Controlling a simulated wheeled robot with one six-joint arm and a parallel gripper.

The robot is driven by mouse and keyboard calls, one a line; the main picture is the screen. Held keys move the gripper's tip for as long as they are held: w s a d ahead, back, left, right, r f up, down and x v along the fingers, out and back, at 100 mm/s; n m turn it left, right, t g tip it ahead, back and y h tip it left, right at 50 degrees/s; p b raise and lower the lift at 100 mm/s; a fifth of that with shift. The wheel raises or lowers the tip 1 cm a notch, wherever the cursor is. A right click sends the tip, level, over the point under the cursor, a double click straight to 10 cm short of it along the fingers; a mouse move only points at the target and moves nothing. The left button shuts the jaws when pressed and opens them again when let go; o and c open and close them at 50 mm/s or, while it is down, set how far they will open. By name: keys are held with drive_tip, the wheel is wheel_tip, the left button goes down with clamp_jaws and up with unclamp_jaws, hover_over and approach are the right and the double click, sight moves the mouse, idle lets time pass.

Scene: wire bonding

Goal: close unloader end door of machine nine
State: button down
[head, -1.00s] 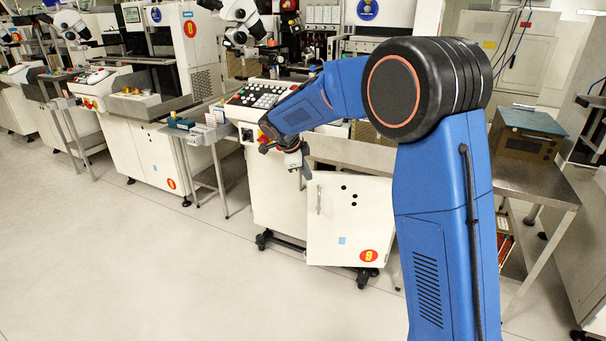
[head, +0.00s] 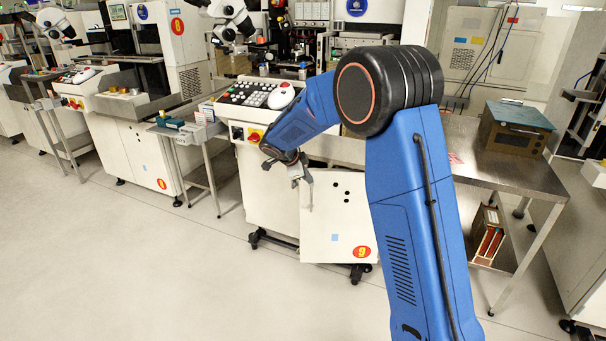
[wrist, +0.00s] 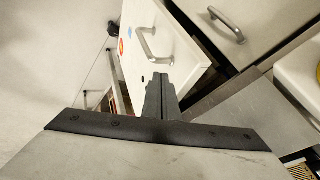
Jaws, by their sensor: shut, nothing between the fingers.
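The unloader end door of machine nine is a white panel (head: 335,220) with a red "9" sticker, a small blue square and black holes. It stands ajar; the wrist view shows the door (wrist: 185,55) with a dark gap along its edge. Its metal bar handle (wrist: 153,45) is in the wrist view, beyond my fingertips. My gripper (head: 307,192) is in front of the door's left part in the head view and hides the handle there. In the wrist view my gripper (wrist: 161,92) is shut and empty, with its fingers close to the door's edge; contact cannot be told.
A second white panel with a handle (wrist: 228,25) is beside the door. Machine nine's keypad console (head: 258,95) is above. A metal table (head: 500,170) with a brown box (head: 515,135) stands right. Open floor (head: 130,270) lies in front and left.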

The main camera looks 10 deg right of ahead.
sight(309, 169)
drive_tip(key=shift+w+d+r, duration=0.1)
drive_tip(key=shift+w+d, duration=0.1)
drive_tip(key=shift+w, duration=0.65)
drive_tip(key=shift+w+d, duration=0.15)
drive_tip(key=shift+w, duration=0.65)
drive_tip(key=shift+w, duration=0.1)
drive_tip(key=shift+w+d, duration=0.2)
drive_tip(key=shift+w, duration=0.65)
drive_tip(key=shift+w+d, duration=0.2)
drive_tip(key=shift+w, duration=0.65)
